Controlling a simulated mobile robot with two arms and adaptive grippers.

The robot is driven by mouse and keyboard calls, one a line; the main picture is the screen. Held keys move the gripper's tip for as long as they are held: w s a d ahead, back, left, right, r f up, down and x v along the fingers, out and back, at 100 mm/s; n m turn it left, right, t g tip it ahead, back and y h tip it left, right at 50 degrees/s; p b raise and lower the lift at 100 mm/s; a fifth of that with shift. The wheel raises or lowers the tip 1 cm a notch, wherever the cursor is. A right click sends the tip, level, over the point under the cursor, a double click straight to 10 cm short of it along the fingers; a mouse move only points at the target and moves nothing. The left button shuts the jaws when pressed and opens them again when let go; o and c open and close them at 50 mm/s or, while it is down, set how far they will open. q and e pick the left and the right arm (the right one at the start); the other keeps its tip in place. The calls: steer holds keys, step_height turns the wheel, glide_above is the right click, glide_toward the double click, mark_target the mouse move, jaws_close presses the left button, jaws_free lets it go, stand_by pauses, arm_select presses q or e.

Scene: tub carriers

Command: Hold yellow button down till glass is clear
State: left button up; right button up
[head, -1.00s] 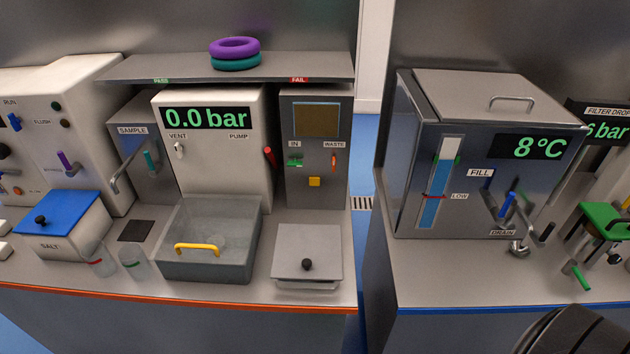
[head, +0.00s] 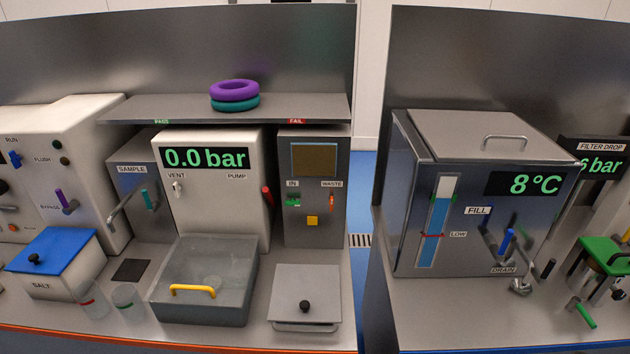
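A green valve handle (head: 293,200) marked IN and a red handle (head: 331,203) marked WASTE sit between the window and the button. Nothing touches the button. Neither of my grippers shows in the head view.
A lidded steel box (head: 306,291) stands on the counter before the unit, and a grey tub (head: 203,309) with a yellow handle stands left of it. A floor gap separates this counter from the right one, which bears a steel tank (head: 405,240).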

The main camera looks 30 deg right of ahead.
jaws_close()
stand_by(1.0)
